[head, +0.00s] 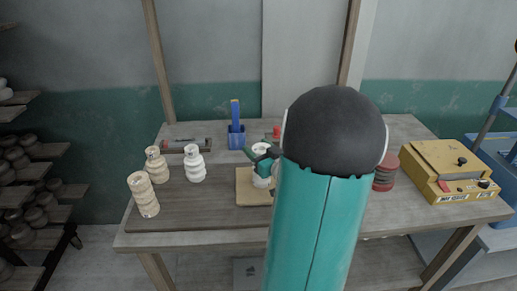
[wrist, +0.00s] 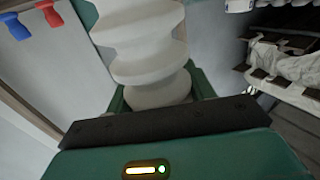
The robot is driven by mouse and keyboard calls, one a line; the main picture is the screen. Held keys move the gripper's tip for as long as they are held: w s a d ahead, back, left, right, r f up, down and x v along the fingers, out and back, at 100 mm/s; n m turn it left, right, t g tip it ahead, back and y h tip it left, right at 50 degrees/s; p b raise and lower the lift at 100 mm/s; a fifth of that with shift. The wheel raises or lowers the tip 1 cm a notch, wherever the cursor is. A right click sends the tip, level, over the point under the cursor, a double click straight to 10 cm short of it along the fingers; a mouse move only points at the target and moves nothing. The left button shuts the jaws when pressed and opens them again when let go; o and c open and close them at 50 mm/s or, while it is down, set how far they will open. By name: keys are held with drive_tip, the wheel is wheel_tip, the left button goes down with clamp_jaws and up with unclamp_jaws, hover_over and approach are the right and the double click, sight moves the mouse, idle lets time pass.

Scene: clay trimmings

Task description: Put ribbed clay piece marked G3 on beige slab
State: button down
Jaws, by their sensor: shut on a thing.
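My gripper (head: 263,161) is shut on a white ribbed clay piece (head: 261,181), over the beige slab (head: 244,187) in the head view. The piece is upright there, and I cannot tell whether its base touches the slab. In the wrist view the pale ribbed piece (wrist: 140,45) fills the space at my gripper (wrist: 155,98). No G3 mark is readable on it. My arm hides the right side of the slab.
Left of the slab stand a white ribbed piece (head: 194,164) and two beige ribbed pieces, one behind (head: 156,166) and one in front (head: 143,195). A blue holder (head: 236,138) is behind. Red discs (head: 384,175) and a yellow box (head: 446,172) are at right.

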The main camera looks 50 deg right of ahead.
drive_tip(key=shift+f, duration=0.1)
drive_tip(key=c, duration=0.5)
unclamp_jaws()
drive_tip(key=shift+r, duration=0.2)
drive_tip(key=v, duration=1.2)
drive_tip(key=shift+f, duration=0.1)
